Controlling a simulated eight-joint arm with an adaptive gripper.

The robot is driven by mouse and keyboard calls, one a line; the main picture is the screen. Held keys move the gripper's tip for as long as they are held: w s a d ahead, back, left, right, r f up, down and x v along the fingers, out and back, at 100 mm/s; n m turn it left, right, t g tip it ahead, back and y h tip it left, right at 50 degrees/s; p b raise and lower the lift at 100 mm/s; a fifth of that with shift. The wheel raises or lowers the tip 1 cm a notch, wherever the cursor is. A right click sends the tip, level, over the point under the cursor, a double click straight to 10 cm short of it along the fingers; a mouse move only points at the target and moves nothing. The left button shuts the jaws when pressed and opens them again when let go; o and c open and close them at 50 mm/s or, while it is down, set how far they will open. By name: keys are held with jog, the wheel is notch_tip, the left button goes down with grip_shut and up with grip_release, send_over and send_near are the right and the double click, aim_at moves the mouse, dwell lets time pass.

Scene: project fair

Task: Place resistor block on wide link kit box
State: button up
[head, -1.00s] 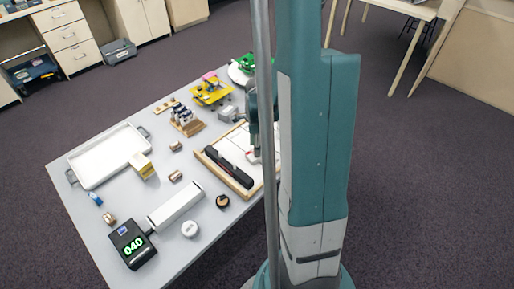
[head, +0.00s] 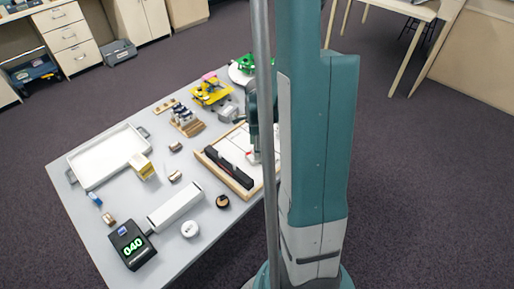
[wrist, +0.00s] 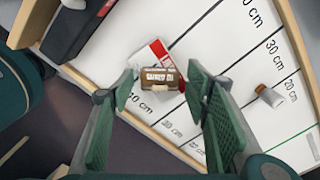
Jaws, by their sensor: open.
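In the wrist view a brown block with pale lettering (wrist: 160,78), which looks like the resistor block, lies between my open fingertips. It is at the near end of a small white box with a red panel (wrist: 146,58); whether it rests on that box or in front of it, I cannot tell. The box may be the wide link kit box, but its label is unreadable. My gripper (wrist: 163,88) is open, with one green finger on each side of the block. In the head view my arm hides most of the gripper (head: 254,155).
The box lies on a white, wood-framed board with distance marks (wrist: 230,60). A black rail (head: 229,167) runs along its left side. A small cylinder (wrist: 268,95) lies to the right.

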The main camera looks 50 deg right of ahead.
jog(key=shift+r, duration=0.2)
notch_tip(320, 180, up, 12)
jog(key=p, duration=0.2)
dwell(0.6)
jog(key=shift+a, duration=0.1)
dwell(0.7)
jog(key=s+a+r+n+t, duration=0.2)
jog(key=a+r+n, duration=0.4)
jog(key=a+n, duration=0.3)
jog(key=s+a+r+n+t, duration=0.1)
jog(key=a+r+n+t, duration=0.1)
jog(key=a+r+n, duration=0.5)
jog(key=s+a+r+n+t, duration=0.2)
jog(key=a+r+n, duration=0.4)
jog(key=a+n, duration=0.5)
jog(key=a+t, duration=0.1)
jog(key=a, duration=0.5)
jog(key=shift+s+a+r, duration=0.15)
jog(key=shift+s+a, duration=0.2)
jog(key=shift+a, duration=0.05)
